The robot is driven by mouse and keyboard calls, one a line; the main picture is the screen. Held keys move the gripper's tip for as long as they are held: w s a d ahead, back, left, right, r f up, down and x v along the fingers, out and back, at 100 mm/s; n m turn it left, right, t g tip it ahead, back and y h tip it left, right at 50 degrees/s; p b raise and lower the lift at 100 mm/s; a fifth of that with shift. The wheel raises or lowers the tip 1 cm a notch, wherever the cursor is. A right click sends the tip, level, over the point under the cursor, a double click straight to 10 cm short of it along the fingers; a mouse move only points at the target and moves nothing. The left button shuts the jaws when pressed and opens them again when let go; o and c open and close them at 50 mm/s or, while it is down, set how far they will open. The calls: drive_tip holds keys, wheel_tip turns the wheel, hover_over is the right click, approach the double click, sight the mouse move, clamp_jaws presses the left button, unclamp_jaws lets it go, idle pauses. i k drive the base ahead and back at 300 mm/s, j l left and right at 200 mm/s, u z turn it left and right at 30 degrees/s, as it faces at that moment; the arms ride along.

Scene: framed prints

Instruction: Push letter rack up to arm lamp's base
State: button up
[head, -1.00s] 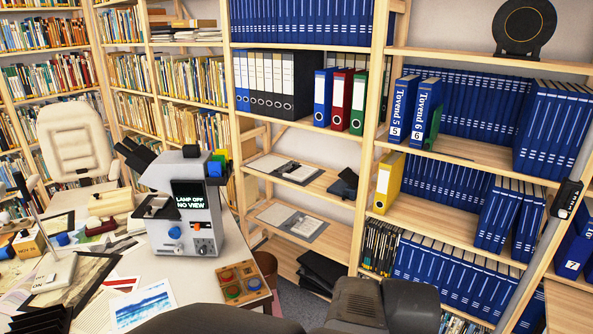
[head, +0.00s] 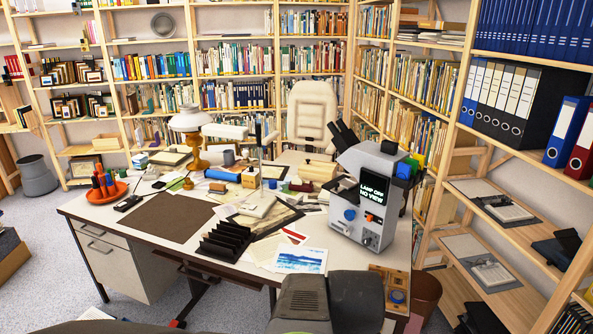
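The black letter rack (head: 228,241) with upright slots stands near the front edge of the desk, left of the centre of the head view. The arm lamp (head: 260,150) stands behind it and to its right, with a pale head reaching left and a thin upright post. Its pale square base (head: 257,206) sits on papers. A short gap seems to lie between rack and base. Dark grey parts of my own arm show at the bottom edge; my gripper's fingers are not visible.
The desk (head: 150,272) has a brown mat (head: 166,217) left of the rack. A blue picture print (head: 300,260) and papers lie to its right. A large grey microscope (head: 372,195) stands at the right. An orange pen bowl (head: 106,193) is at the left.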

sight(226, 239)
drive_tip(key=u, duration=0.65)
drive_tip(key=i+j, duration=0.25)
drive_tip(key=i, duration=0.2)
drive_tip(key=i+j, duration=0.2)
drive_tip(key=i, duration=0.25)
drive_tip(key=i+j+u, duration=0.1)
drive_tip(key=i+j, duration=0.15)
drive_tip(key=i, duration=0.2)
drive_tip(key=i+j, duration=0.2)
drive_tip(key=i, duration=0.3)
